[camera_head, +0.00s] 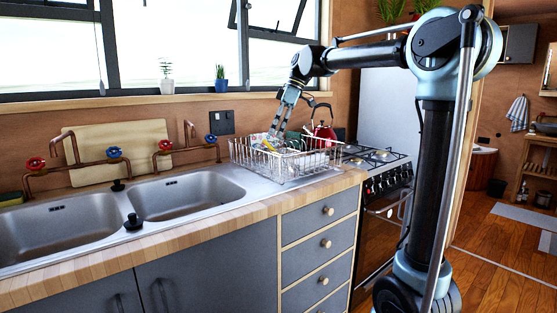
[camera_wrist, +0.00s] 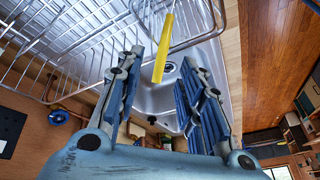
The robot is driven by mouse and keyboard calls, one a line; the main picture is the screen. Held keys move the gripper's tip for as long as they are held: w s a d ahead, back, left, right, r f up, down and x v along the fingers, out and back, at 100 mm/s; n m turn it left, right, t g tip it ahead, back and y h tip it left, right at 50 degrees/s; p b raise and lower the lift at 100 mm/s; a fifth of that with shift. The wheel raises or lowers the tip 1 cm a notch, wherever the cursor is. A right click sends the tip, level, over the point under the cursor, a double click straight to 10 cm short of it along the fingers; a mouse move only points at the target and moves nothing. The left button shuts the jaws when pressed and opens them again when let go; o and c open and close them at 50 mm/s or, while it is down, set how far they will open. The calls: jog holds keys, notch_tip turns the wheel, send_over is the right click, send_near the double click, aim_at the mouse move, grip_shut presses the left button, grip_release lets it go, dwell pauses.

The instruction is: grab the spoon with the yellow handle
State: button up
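The spoon's yellow handle (camera_wrist: 165,45) shows in the wrist view, in the gap between my two finger pads, with space visible on both sides. The rest of the spoon is not clearly visible. In the head view a small yellow bit (camera_head: 268,146) shows in the wire dish rack (camera_head: 285,167), just below my fingers. My gripper (camera_head: 274,131) points down over the rack. In the wrist view my gripper (camera_wrist: 163,60) is open, its blue-padded fingers apart and holding nothing.
The wire rack walls (camera_wrist: 75,50) surround the area near my fingers. A double sink (camera_head: 185,194) with copper taps lies left of the rack. A red kettle (camera_head: 324,131) and the stove (camera_head: 380,160) stand to the right. Two potted plants (camera_head: 221,78) sit on the sill.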

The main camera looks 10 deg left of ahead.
jog(key=shift+a+x, duration=0.2)
jog(key=shift+x, duration=2.4)
jog(key=shift+c, duration=0.5)
